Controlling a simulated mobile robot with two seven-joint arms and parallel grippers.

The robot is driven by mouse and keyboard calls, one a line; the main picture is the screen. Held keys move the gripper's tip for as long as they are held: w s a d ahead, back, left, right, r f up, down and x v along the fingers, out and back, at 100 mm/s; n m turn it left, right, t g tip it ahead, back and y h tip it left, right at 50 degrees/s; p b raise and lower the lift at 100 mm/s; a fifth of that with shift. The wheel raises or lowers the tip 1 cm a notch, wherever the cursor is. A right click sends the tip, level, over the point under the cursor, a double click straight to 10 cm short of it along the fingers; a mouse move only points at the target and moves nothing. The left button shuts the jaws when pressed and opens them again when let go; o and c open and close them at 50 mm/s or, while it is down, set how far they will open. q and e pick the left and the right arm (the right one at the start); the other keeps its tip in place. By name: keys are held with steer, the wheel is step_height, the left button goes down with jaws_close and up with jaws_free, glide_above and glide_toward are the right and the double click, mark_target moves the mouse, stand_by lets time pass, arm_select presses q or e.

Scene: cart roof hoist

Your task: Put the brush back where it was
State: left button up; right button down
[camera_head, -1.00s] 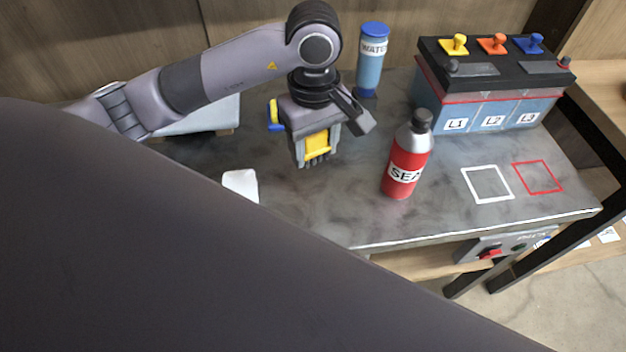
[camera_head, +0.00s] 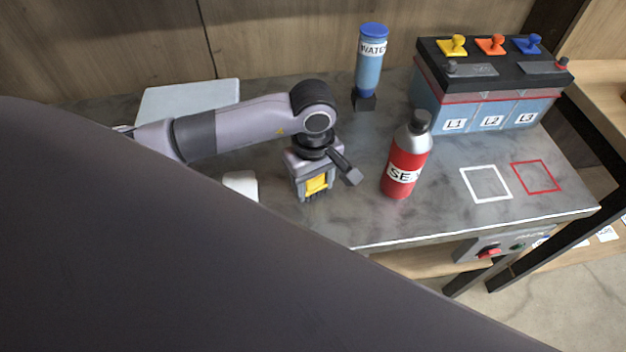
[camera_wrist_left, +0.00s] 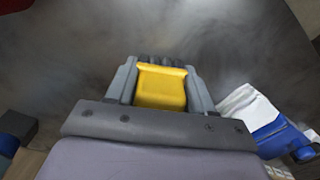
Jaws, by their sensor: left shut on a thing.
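My left gripper (camera_head: 314,192) is shut on the brush (camera_head: 318,183), a yellow block between the grey fingers. Dark bristles show at its lower end. In the left wrist view the yellow brush (camera_wrist_left: 161,87) sits between both fingers (camera_wrist_left: 160,85), with the dark bristles beyond it. The gripper points down over the grey bench, left of the red bottle. I cannot tell whether the bristles touch the bench. My right gripper is not in view.
The red bottle (camera_head: 404,165) stands close on the right. A blue water bottle (camera_head: 369,62) stands behind on a dark base. The battery (camera_head: 480,113) is at back right. White (camera_head: 485,184) and red (camera_head: 537,177) outlined squares are clear. A white object (camera_head: 240,184) lies left.

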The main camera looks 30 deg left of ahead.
arm_select(q)
steer(key=shift+f, duration=0.15)
steer(key=o, duration=1)
steer(key=shift+r, duration=0.55)
step_height(320, 180, up, 11)
steer(key=shift+r+b, duration=0.15)
steer(key=shift+b, duration=0.3)
steer(key=shift+s, duration=0.1)
